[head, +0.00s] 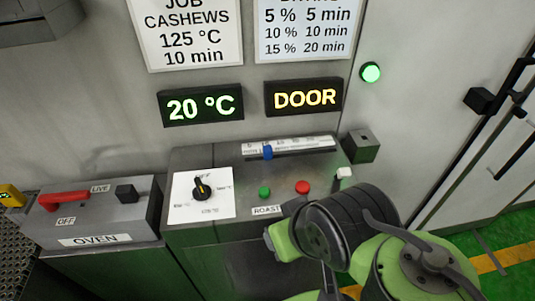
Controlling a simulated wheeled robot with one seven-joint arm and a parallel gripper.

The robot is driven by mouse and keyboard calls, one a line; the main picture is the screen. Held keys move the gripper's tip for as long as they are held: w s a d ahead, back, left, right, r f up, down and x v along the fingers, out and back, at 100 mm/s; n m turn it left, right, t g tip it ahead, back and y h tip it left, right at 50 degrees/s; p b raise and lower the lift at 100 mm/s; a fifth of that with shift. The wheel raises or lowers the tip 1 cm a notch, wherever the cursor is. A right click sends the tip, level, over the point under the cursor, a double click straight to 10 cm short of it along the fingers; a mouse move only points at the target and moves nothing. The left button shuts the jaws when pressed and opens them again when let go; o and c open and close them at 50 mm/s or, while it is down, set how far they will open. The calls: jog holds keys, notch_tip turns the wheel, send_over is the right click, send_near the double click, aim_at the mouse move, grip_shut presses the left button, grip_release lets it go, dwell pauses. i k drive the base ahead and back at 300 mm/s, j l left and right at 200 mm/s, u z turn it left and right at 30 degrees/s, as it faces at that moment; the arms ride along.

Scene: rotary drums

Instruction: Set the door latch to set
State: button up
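A pale grey door (431,75) fills the upper right in the head view. A black block (481,100) sits on it beside long black bars (510,90); I cannot tell for sure whether this is the latch, and no latch label is readable. A lit sign (304,97) reads DOOR in yellow. My green and black arm covers the lower right, in front of the console's right end. My gripper's fingers cannot be made out.
The console (200,242) carries a black dial (202,188), a slider with a blue knob (267,152), and green (264,192) and red (302,187) buttons. Left of it stands the OVEN box (100,219) with a red lever (62,201). Green floor shows at right.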

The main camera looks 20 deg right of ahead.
aim_at(507, 89)
jog(key=z, duration=2.4)
jog(key=i+l+u, duration=0.1)
jog(key=l+u, duration=0.85)
jog(key=l, duration=0.15)
